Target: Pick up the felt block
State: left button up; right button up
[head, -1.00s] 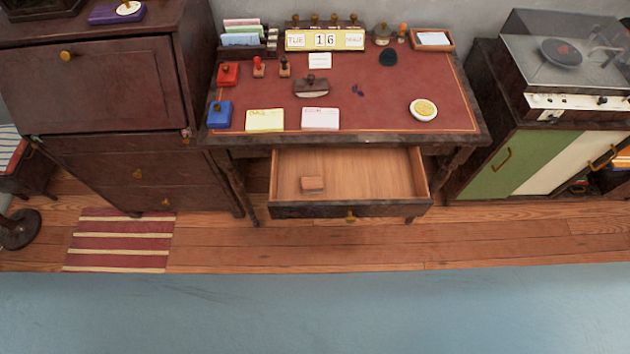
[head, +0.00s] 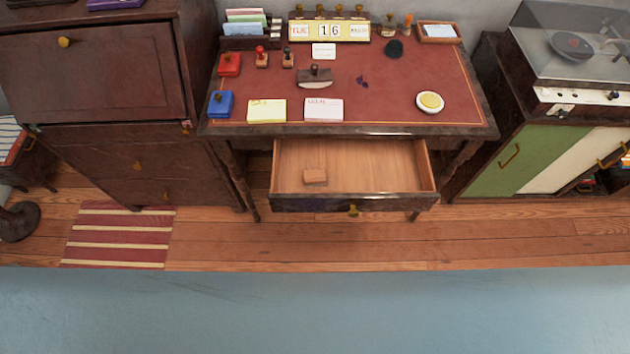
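A small brown block (head: 315,176), which looks like the felt block, lies in the open desk drawer (head: 400,204), left of the middle of its floor. The rest of the drawer's floor is bare. Neither of my grippers shows in the head view.
The desk (head: 400,85) above the drawer holds stamps, a rocker blotter (head: 315,78), cards, a calendar (head: 329,30) and a round white dish (head: 430,102). A dark cabinet (head: 95,90) stands left, a record player cabinet (head: 515,155) right. The floor before the drawer is clear.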

aim_at(312, 177)
jog(key=k, duration=1.25)
jog(key=u, duration=0.85)
jog(key=i, duration=1.3)
jog(key=z, duration=0.4)
